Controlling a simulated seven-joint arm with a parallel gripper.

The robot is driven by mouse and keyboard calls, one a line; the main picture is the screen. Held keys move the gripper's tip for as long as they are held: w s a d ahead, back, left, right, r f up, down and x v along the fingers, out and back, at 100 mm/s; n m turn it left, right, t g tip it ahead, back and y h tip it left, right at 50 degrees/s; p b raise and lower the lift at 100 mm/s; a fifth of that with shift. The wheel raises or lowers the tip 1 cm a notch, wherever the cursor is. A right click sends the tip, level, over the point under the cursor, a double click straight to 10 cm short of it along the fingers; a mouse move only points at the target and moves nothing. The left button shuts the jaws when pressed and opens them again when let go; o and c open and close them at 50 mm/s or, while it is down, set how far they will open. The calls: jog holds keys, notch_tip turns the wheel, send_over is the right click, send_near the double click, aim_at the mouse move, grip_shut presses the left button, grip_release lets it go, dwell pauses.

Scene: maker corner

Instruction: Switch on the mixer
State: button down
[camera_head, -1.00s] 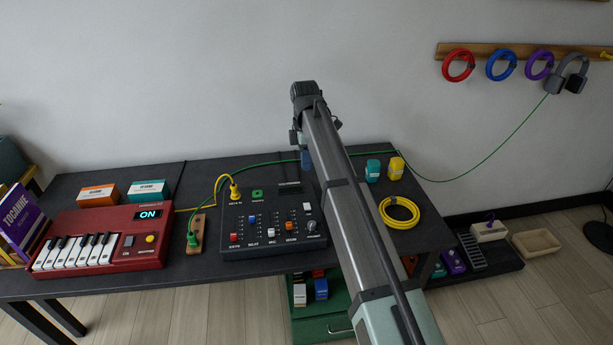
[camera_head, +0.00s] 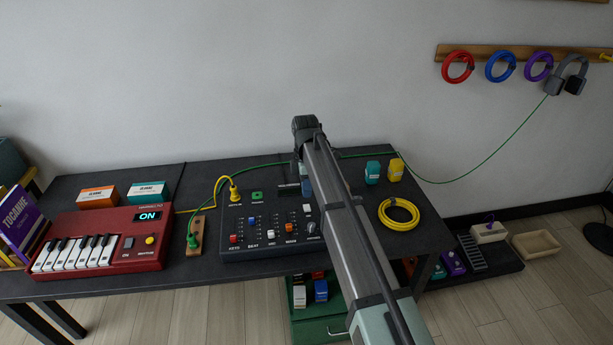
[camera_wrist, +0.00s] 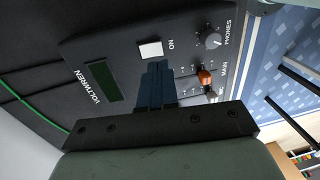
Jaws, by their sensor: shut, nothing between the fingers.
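The mixer (camera_head: 262,238) is a dark grey box with sliders and knobs in the middle of the table. Its white switch (camera_wrist: 151,49), labelled ON, also shows in the head view (camera_head: 307,208). The mixer's small screen (camera_wrist: 102,80) is dark, with no lit text visible. My gripper (camera_wrist: 157,66) is shut and empty, its blue fingers pointing down over the mixer's upper right part. The fingertips appear just beside the white switch in the wrist view; I cannot tell their height above the panel. In the head view my gripper (camera_head: 306,188) is partly hidden by my arm.
A red keyboard (camera_head: 100,262) with a lit ON display stands at left. Yellow and green cables run behind and left of the mixer. An orange slider (camera_wrist: 205,76) and the phones knob (camera_wrist: 213,40) are near my fingers. A yellow cable coil (camera_head: 399,213) lies at right.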

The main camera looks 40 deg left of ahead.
aim_at(307, 209)
jog(key=shift+s+d+f, duration=0.1)
jog(key=shift+d+f, duration=0.05)
jog(key=shift+f, duration=1.2)
jog(key=shift+s+d+f, duration=0.1)
jog(key=shift+f, duration=1.2)
jog(key=shift+s+d+f, duration=0.2)
jog(key=shift+w+a, duration=0.25)
jog(key=shift+w+a+r, duration=0.15)
jog(key=shift+w+a, duration=0.3)
jog(key=shift+w, duration=0.05)
jog(key=shift+r, duration=0.15)
notch_tip(307, 209, up, 14)
jog(key=w+a, duration=0.1)
jog(key=shift+a, duration=0.1)
